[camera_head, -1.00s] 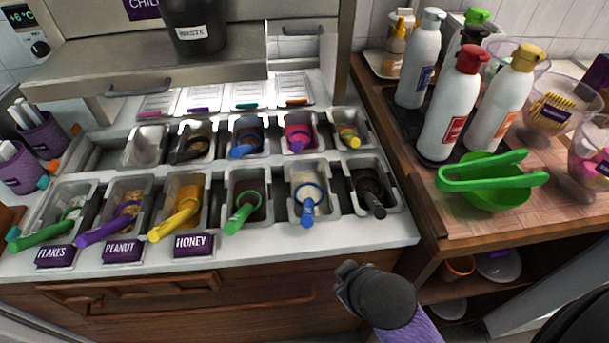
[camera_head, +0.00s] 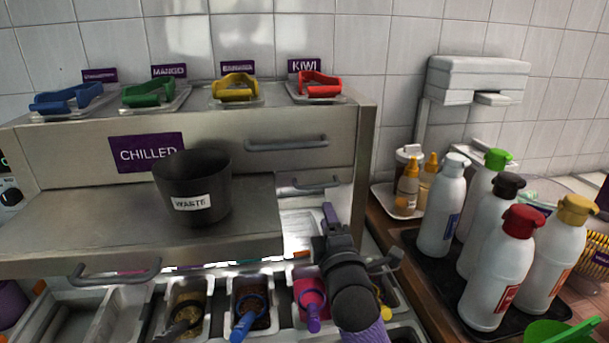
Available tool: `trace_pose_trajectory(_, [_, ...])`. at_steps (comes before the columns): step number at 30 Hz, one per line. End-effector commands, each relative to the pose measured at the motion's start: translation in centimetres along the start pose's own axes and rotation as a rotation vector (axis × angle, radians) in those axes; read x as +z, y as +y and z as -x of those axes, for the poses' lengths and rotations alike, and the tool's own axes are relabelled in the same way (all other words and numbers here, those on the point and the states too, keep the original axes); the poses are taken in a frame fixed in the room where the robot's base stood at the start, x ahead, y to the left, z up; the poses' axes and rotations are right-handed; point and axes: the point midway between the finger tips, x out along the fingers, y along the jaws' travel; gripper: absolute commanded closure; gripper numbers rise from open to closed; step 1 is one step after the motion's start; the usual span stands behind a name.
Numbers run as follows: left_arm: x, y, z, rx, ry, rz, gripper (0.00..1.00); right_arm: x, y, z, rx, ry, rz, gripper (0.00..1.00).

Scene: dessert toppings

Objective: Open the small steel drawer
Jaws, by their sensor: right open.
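The small steel drawer (camera_head: 290,181) sits in the steel cabinet right of the black waste bin and below the wide upper front. Its bar handle (camera_head: 312,188) runs across its front, and the drawer looks shut. My right gripper (camera_head: 331,222) is open, pointing up toward the cabinet just below and slightly right of that handle. It appears apart from the handle, with nothing seen between its fingers. It covers part of the area under the drawer. My left gripper is not in view.
The black waste bin (camera_head: 190,190) stands on a projecting steel surface (camera_head: 75,232) left of the drawer. Topping tubs with coloured scoops lie below. Bottles (camera_head: 497,265) crowd the counter at right. Tongs on trays line the cabinet top.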

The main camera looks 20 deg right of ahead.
Motion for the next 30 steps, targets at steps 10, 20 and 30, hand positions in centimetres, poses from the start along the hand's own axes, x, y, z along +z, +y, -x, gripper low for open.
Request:
trace_pose_trajectory(10, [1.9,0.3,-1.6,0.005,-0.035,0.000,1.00,0.0,-0.2,-5.9,0.002,0.000,-0.001,0.53])
trace_pose_trajectory(20, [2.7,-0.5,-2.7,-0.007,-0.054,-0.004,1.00,0.0,-0.1,-9.8,0.000,0.000,-0.002,0.53])
trace_pose_trajectory(30, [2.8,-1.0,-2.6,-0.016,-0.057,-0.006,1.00,0.0,0.0,-9.9,0.000,0.000,-0.002,0.72])
